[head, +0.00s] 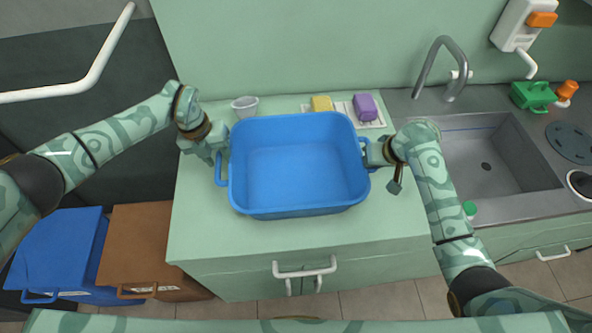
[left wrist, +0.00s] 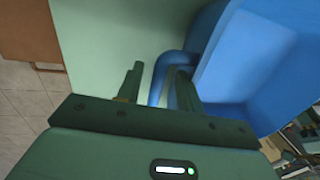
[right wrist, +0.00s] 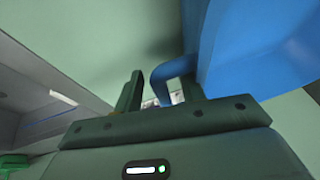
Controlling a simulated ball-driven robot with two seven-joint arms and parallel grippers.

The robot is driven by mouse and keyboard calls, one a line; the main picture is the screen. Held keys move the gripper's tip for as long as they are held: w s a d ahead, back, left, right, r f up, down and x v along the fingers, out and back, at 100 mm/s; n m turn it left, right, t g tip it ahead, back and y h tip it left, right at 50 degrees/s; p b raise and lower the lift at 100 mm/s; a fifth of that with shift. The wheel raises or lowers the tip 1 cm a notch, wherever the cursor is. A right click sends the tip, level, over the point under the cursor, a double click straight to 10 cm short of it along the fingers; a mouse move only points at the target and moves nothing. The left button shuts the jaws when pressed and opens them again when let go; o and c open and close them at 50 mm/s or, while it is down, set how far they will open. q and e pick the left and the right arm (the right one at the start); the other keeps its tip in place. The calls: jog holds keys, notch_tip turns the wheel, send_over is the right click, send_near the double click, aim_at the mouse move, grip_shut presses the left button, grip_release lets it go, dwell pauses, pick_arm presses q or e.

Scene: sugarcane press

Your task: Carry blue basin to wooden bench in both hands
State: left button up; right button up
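The blue basin (head: 300,205) stands upright and empty on the pale green counter, with a handle on each side. My left gripper (head: 219,155) is at its left handle (head: 221,172). In the left wrist view its fingers (left wrist: 158,88) stand apart with the blue handle (left wrist: 158,80) between them. My right gripper (head: 372,153) is at the right handle. In the right wrist view its fingers (right wrist: 162,92) are also apart, on either side of the handle (right wrist: 160,75). No wooden bench is recognisable in these views.
A white cup (head: 245,106), yellow sponge (head: 321,104) and purple block (head: 365,107) stand behind the basin. A sink (head: 490,165) with a tap (head: 445,65) is at right. Blue (head: 60,245) and brown (head: 150,240) bins are low at left. The counter front (head: 290,240) is clear.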

pick_arm(q)
jog(key=shift+d+f, duration=0.1)
jog(key=shift+f, duration=0.6)
pick_arm(e)
jog(key=shift+w+a+f, duration=0.2)
jog(key=shift+w+f, duration=0.05)
jog(key=shift+f, duration=0.3)
pick_arm(q)
grip_shut()
pick_arm(e)
grip_shut()
pick_arm(q)
jog(key=shift+r, duration=0.15)
pick_arm(e)
jog(key=shift+r, duration=0.1)
